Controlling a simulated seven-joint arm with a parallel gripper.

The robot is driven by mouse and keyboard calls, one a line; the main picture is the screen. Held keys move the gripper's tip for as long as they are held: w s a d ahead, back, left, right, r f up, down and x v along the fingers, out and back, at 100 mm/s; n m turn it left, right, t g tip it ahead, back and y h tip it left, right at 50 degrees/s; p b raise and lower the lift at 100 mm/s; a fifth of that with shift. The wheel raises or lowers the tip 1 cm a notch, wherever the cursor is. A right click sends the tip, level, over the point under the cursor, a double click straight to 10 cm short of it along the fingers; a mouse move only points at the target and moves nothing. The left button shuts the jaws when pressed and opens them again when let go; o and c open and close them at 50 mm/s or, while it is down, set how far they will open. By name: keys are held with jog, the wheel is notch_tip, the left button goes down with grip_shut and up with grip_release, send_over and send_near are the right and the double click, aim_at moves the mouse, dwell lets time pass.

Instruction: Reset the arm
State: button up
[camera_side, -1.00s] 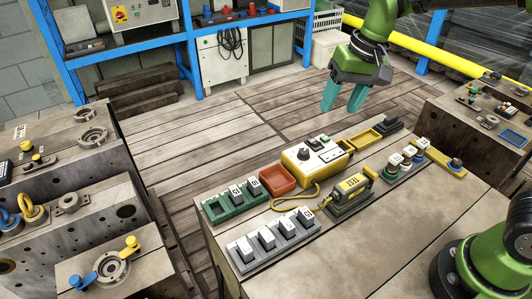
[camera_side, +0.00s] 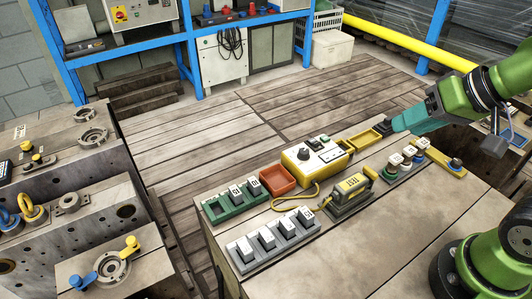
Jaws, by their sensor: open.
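My gripper (camera_side: 402,122) is at the upper right, lying nearly sideways with its teal fingers pointing left. The fingers overlap in this view, so the gap between them is hard to see; nothing shows held in them. The fingertips appear close to a small dark block (camera_side: 383,127) at the table's far corner, which they partly cover. I cannot tell whether they touch it.
The table holds a yellow control box (camera_side: 313,158), a red tray (camera_side: 277,180), a green rack (camera_side: 222,209), a grey rack (camera_side: 250,258) with white-topped switches, and a yellow device (camera_side: 352,186). Machine blocks (camera_side: 75,215) stand at left.

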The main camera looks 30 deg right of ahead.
jog(key=shift+w+f, duration=0.1)
jog(key=shift+f, duration=0.25)
jog(key=shift+c, duration=1.2)
jog(key=shift+w+f+g, duration=0.3)
jog(key=shift+w+g, duration=0.05)
jog(key=shift+w, duration=0.15)
jog(key=shift+w+f+g, duration=0.25)
jog(key=shift+w+g, duration=0.1)
jog(key=shift+w, duration=0.1)
jog(key=c, duration=0.5)
jog(key=w+d+f+g, duration=0.1)
jog(key=w+f+g, duration=0.2)
jog(key=w, duration=0.6)
jog(key=shift+w+h, duration=0.3)
jog(key=shift+h, duration=0.1)
jog(key=w+f+g, duration=0.1)
jog(key=w+f, duration=0.1)
jog(key=w, duration=0.2)
jog(key=w+d+f+m+g, duration=0.1)
jog(key=w+f, duration=0.1)
jog(key=w, duration=0.2)
jog(key=w+d+f+m+h, duration=0.1)
jog(key=w+f, duration=0.1)
jog(key=w, duration=0.1)
jog(key=shift+w+d+f+g, duration=0.1)
jog(key=shift+w+f+g, duration=0.15)
jog(key=shift+w+g, duration=0.15)
jog(key=shift+f, duration=2.75)
